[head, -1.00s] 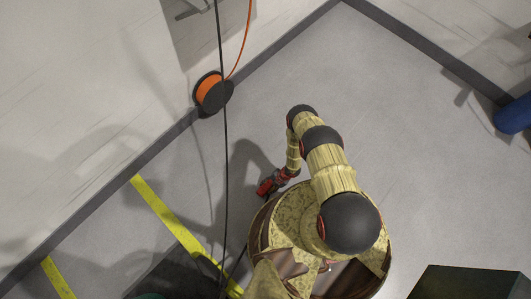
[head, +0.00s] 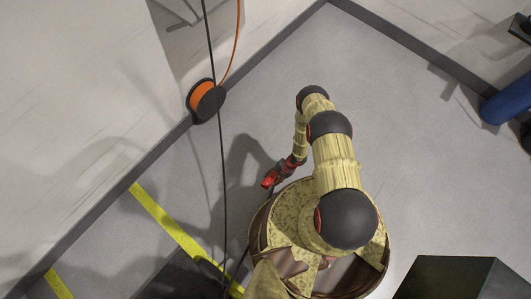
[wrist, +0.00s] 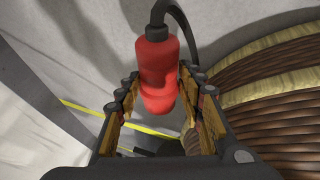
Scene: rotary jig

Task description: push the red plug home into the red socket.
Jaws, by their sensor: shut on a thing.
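The red plug (wrist: 157,70) sits between the two fingers of my gripper (wrist: 158,90) in the wrist view. A black collar and a curved black cable leave its upper end. My gripper is shut on it. In the head view, my gripper (head: 282,168) is small, beside my base, with red at its tip. The red socket does not show in either view.
An orange cable reel (head: 205,100) rests by the wall at the left. A black cable (head: 223,170) hangs across the left side. Yellow floor tape (head: 165,222) lies lower left. A dark box (head: 455,280) stands lower right, a blue object (head: 507,100) at the right edge.

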